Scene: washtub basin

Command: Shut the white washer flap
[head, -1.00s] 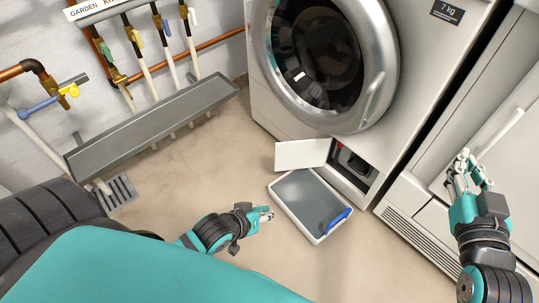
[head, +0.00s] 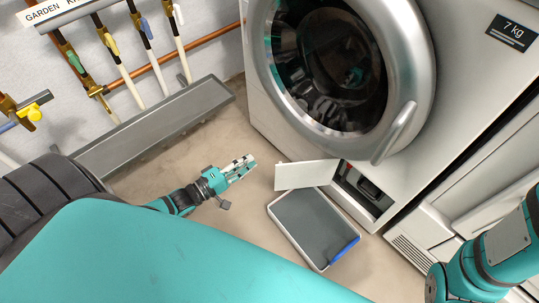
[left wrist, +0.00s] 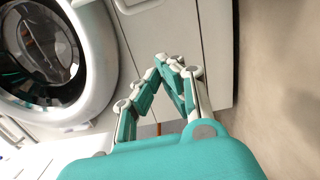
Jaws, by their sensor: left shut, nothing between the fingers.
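The white washer flap (head: 305,174) stands open at the lower front of the washer (head: 270,100), swung out to the left of a dark recess (head: 362,191). My left gripper (head: 250,162) is shut and empty, above the floor a little left of the flap's free edge and apart from it. In the left wrist view the same gripper (left wrist: 172,64) has its fingertips together in front of the washer's white front; I cannot make out the flap there. My right arm shows at the right edge of the head view, but its fingers are out of the picture.
A grey trough (head: 165,127) and pipes run along the left wall. Another white appliance (head: 432,218) stands to the right.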

